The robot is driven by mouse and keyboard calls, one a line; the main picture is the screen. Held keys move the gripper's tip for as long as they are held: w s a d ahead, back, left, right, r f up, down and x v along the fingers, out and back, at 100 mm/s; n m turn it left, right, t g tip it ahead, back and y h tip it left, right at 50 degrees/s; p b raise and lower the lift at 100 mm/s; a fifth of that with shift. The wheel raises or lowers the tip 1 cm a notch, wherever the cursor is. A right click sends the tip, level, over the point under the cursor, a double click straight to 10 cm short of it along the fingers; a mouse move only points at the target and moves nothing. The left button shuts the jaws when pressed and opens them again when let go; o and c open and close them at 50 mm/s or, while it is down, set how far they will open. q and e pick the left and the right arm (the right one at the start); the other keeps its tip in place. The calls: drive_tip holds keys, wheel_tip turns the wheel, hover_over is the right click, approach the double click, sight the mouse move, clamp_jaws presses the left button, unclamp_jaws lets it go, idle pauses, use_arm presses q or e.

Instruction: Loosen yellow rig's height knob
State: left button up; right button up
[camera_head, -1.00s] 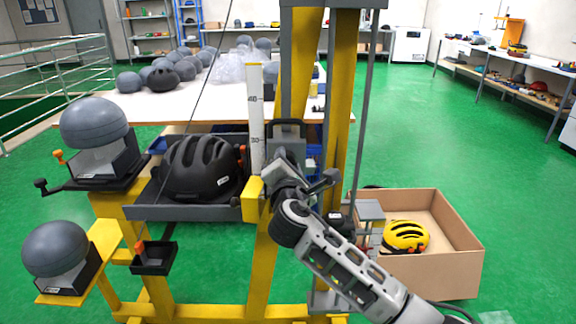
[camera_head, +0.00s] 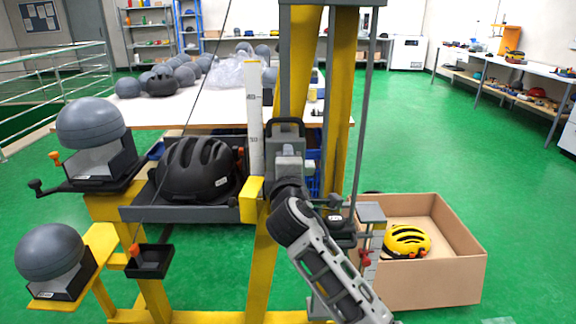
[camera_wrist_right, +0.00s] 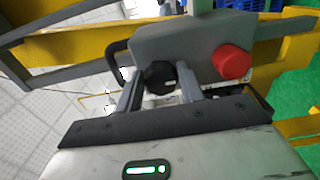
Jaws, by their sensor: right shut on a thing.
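The yellow rig (camera_head: 262,270) stands in front of me with an upright white scale (camera_head: 254,115) and a grey carriage with a black handle (camera_head: 286,124). In the right wrist view the grey carriage block (camera_wrist_right: 195,45) bears a black knob (camera_wrist_right: 158,78) and a red round button (camera_wrist_right: 231,62). My right gripper (camera_wrist_right: 160,85) is shut on the black knob, one finger on each side. In the head view my right gripper (camera_head: 289,160) is at the carriage and hides the knob. My left gripper is not in view.
A black helmet (camera_head: 196,168) lies in a grey tray left of the scale. Grey headforms (camera_head: 90,122) (camera_head: 49,250) sit on yellow arms at the left. A cardboard box (camera_head: 450,280) with a yellow helmet (camera_head: 406,240) stands on the right. Green floor beyond is clear.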

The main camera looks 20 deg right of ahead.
drive_tip(key=shift+r, duration=0.1)
idle(0.4)
drive_tip(key=o, duration=1)
drive_tip(key=shift+s, duration=0.1)
drive_tip(key=v, duration=1.6)
drive_tip(key=shift+b, duration=0.3)
